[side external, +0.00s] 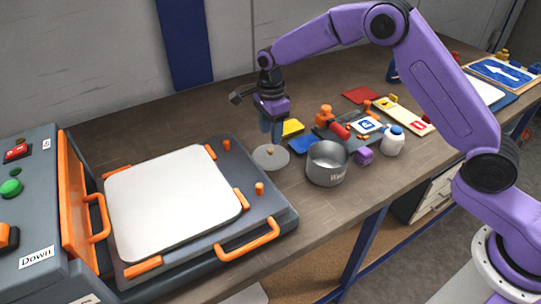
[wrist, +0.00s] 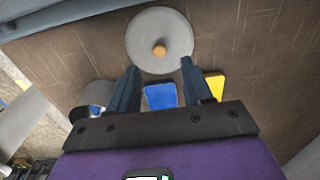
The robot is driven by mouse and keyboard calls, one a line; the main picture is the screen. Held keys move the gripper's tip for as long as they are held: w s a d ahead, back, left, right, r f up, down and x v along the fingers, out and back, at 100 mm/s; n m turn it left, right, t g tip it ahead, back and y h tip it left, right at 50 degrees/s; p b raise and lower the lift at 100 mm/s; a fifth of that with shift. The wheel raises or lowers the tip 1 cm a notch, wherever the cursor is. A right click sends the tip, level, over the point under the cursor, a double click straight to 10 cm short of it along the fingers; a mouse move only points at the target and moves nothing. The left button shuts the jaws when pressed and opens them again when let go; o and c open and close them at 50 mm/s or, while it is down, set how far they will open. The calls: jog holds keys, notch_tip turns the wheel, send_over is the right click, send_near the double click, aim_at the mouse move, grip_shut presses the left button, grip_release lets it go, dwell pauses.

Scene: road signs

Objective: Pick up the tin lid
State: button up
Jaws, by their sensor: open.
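The tin lid (side external: 270,158) is a round grey disc with a small orange-brown knob in its middle. It lies flat on the brown workbench between the press plate and the grey tin. In the wrist view the lid (wrist: 160,40) is just beyond my fingertips, its knob roughly centred between them. My gripper (side external: 271,138) points down above the lid, with its fingers apart and nothing between them. In the wrist view my gripper (wrist: 158,68) is open and the lid is fully in sight. The exact height of the fingertips above the lid is hard to tell.
The grey tin (side external: 328,165) stands right of the lid. A press with a white plate (side external: 172,200) and orange handles is close on the left. Blue (side external: 303,145) and yellow (side external: 292,127) pieces lie behind the lid. A white bottle (side external: 393,142) and purple block (side external: 364,156) are further right.

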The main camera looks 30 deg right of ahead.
aim_at(271, 149)
jog(key=shift+f, duration=2.85)
grip_shut()
